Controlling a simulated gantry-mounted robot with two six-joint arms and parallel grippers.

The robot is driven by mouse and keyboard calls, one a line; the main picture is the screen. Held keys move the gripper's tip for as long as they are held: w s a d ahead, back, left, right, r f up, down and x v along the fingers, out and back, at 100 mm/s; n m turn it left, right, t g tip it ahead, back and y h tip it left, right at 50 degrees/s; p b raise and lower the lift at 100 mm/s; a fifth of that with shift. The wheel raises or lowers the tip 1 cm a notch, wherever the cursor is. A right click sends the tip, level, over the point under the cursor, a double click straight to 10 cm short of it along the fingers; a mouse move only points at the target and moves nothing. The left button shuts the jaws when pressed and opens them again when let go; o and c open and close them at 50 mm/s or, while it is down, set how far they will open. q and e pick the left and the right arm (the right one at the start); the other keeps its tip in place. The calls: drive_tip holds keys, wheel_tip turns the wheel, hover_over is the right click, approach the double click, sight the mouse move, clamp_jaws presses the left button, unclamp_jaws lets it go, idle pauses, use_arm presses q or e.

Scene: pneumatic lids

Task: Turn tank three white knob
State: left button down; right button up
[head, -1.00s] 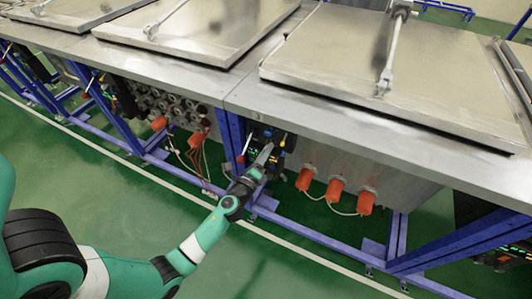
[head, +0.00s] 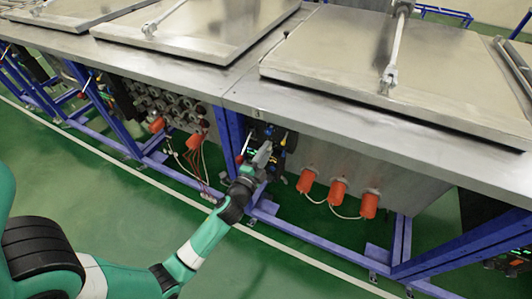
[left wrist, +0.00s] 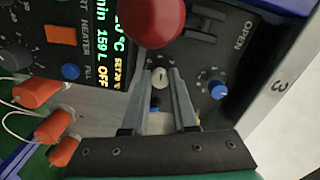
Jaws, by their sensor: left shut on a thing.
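The white knob (left wrist: 160,77) is on the dark control panel of the tank marked 3, below a large red button in the left wrist view. My left gripper (left wrist: 161,73) has its two grey fingers on either side of this knob, shut on it. In the head view my left gripper (head: 264,148) is at the control panel (head: 273,133) under the tank's front edge and hides part of it. The knob itself cannot be made out there. My right gripper is not in view.
The red button (left wrist: 155,20) is close above the fingertips. A blue knob (left wrist: 217,88) is right of them, and a lit display (left wrist: 117,40) is left. Orange connectors (head: 338,190) with cables are right of the panel. A blue frame leg (head: 231,135) stands left.

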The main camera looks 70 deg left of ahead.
use_arm(q)
drive_tip(key=shift+n, duration=0.6)
drive_tip(key=c, duration=0.7)
unclamp_jaws()
drive_tip(key=b+v, duration=0.1)
drive_tip(key=v, duration=1)
drive_tip(key=shift+s+d, duration=0.2)
drive_tip(key=shift+s, duration=0.05)
